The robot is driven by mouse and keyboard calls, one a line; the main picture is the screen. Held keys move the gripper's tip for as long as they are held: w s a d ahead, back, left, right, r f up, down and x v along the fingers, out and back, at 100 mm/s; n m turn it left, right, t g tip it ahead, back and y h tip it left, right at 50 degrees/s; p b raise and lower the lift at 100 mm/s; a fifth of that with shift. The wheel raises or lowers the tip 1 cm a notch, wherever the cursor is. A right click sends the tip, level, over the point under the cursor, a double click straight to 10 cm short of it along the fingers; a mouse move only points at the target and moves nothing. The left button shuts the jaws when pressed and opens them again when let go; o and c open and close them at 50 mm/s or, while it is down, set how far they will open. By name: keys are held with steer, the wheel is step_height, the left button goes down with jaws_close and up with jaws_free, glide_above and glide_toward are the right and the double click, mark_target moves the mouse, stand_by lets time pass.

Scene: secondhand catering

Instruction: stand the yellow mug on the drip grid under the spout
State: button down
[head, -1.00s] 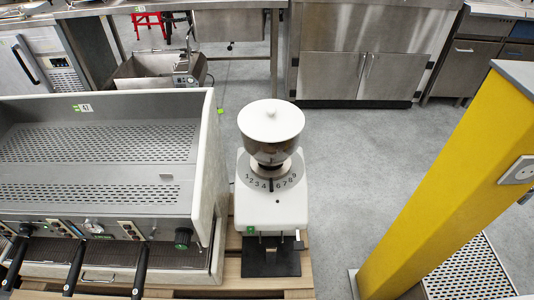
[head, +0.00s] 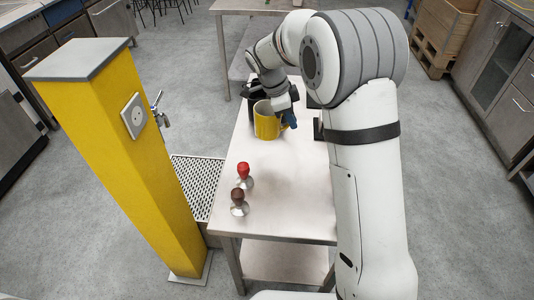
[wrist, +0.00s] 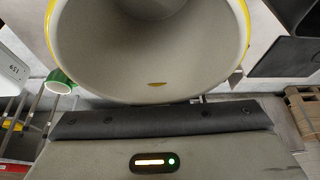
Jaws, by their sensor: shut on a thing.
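The yellow mug (head: 266,122) is upright at the far part of the steel table (head: 285,190). My gripper (head: 284,106) is shut on it from the right side. I cannot tell whether its base touches the table. In the wrist view the mug's pale inside (wrist: 155,50) and yellow rim fill the top, just beyond a dark gripper pad (wrist: 160,122); the mug looks empty. A metal tap spout (head: 161,112) sticks out from the yellow post (head: 110,150). A perforated drip grid (head: 196,184) lies low beside the post, left of the table and below the tap.
A red-knobbed tamper (head: 244,174) and a brown-knobbed tamper (head: 239,202) stand near the table's left edge. Dark items partly hidden by my arm are near the mug. The near middle of the table is clear.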

steer(key=shift+s+d+m, duration=0.15)
steer(key=shift+m, duration=0.25)
steer(key=shift+f, duration=5.05)
steer(key=c, duration=1.5)
jaws_free()
steer(key=shift+o, duration=0.2)
steer(key=shift+r, duration=0.1)
